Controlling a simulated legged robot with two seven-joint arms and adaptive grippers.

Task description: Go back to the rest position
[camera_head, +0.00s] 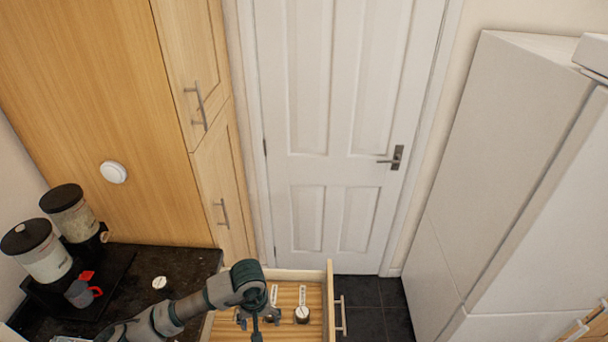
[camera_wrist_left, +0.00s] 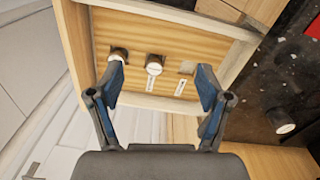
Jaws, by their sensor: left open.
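My left arm comes in from the lower left in the head view. My left gripper (camera_head: 257,322) is over an open wooden drawer (camera_head: 330,290). In the left wrist view the two blue-padded fingers of the gripper (camera_wrist_left: 160,92) are spread apart with nothing between them. The drawer (camera_wrist_left: 180,103) lies beyond the fingertips in that view. Inside it are small round-topped items with white labels, one in the middle (camera_wrist_left: 155,65) and one at the left (camera_wrist_left: 118,54). In the head view the arm hides part of the drawer. My right gripper is not in view.
A dark granite counter (camera_head: 130,293) at left carries two lidded dispensers (camera_head: 45,257), a grey and red cup (camera_head: 80,293) and a small white-topped item (camera_head: 159,282). A tall wooden cabinet (camera_head: 110,70), a white door (camera_head: 335,100) and a white fridge-like unit (camera_head: 500,150) stand around. Dark floor (camera_head: 370,292) is clear.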

